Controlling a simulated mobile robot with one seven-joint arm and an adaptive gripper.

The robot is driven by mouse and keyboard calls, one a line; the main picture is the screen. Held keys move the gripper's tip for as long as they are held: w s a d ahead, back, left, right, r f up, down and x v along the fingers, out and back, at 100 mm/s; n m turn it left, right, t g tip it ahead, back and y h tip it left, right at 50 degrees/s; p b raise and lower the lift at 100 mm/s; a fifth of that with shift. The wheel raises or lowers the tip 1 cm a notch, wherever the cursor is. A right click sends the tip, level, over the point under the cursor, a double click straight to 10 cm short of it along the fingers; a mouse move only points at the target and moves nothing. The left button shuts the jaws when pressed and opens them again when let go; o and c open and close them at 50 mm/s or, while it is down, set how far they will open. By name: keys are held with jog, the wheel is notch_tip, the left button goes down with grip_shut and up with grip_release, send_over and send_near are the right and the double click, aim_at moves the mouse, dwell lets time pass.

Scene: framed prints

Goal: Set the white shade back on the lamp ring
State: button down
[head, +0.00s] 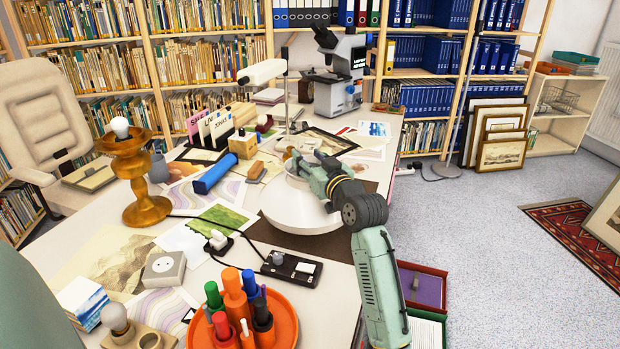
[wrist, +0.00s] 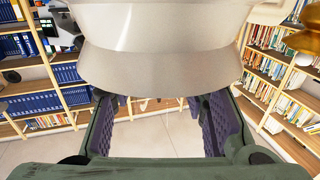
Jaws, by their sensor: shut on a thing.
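The white shade (head: 303,210) hangs from my gripper (head: 296,160) above the dark mat on the table, wide end down. In the wrist view the shade (wrist: 160,60) fills the top middle, and my gripper's fingers (wrist: 160,105) reach toward it from both sides. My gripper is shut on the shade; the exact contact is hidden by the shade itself. The turned wooden lamp (head: 147,205) stands upright at the left of the table with a bare bulb (head: 120,127) on top.
An orange tray (head: 285,325) of markers is at the front. A white desk lamp (head: 262,72) and a microscope (head: 338,75) stand at the back.

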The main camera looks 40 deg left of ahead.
notch_tip(320, 180, down, 4)
jog(key=shift+f+p, duration=0.1)
jog(key=shift+p, duration=0.3)
jog(key=shift+f+b, duration=0.35)
jog(key=c, duration=0.9)
grip_release()
jog(key=shift+c, duration=0.2)
